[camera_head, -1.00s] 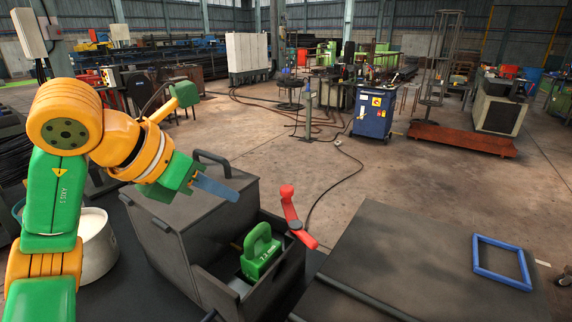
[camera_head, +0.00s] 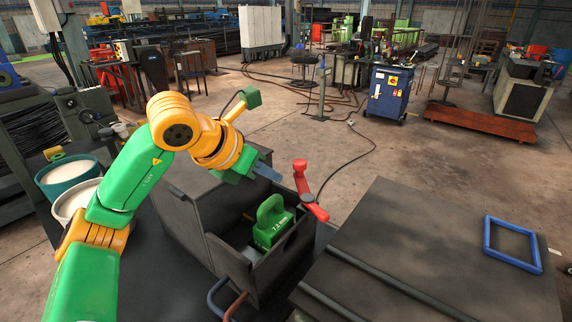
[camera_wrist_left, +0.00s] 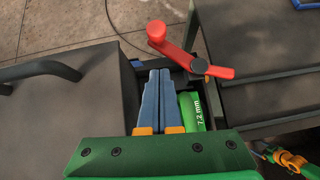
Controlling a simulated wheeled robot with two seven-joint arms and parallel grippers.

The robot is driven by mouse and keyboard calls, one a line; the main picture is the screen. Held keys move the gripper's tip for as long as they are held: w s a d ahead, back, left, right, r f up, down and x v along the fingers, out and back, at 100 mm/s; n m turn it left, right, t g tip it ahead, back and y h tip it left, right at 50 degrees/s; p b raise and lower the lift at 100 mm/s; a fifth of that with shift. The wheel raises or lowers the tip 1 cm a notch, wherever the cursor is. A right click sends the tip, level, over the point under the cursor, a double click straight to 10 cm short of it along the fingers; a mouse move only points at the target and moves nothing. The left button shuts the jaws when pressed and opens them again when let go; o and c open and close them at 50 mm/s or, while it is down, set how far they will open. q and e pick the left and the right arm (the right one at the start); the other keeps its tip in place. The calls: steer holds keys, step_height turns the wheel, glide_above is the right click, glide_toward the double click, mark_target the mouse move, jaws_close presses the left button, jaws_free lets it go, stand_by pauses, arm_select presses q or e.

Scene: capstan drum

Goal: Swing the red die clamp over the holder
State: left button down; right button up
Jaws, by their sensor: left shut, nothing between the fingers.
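The red die clamp (camera_head: 303,180) is a bent lever with a round knob at its raised end. A green die with a handle (camera_head: 271,222), marked 7.2 mm, sits in the holder. My left gripper (camera_head: 275,176) is above the holder's far side, left of the clamp. Its blue fingers (camera_wrist_left: 159,72) are together and empty, apart from the clamp.
A large dark box (camera_head: 190,212) stands left of the holder. A dark table (camera_head: 420,250) with a blue square frame (camera_head: 487,235) lies to the right. Two tubs (camera_head: 76,200) stand at left. Blue and red handles (camera_head: 213,296) show at the front.

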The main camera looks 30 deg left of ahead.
mark_target(297, 172)
arm_select(q)
steer(key=w, duration=0.1)
steer(key=w+p, duration=0.1)
steer(key=w, duration=0.1)
steer(key=w+d+p, duration=0.1)
steer(key=shift+w+f, duration=0.2)
steer(key=shift+f, duration=0.05)
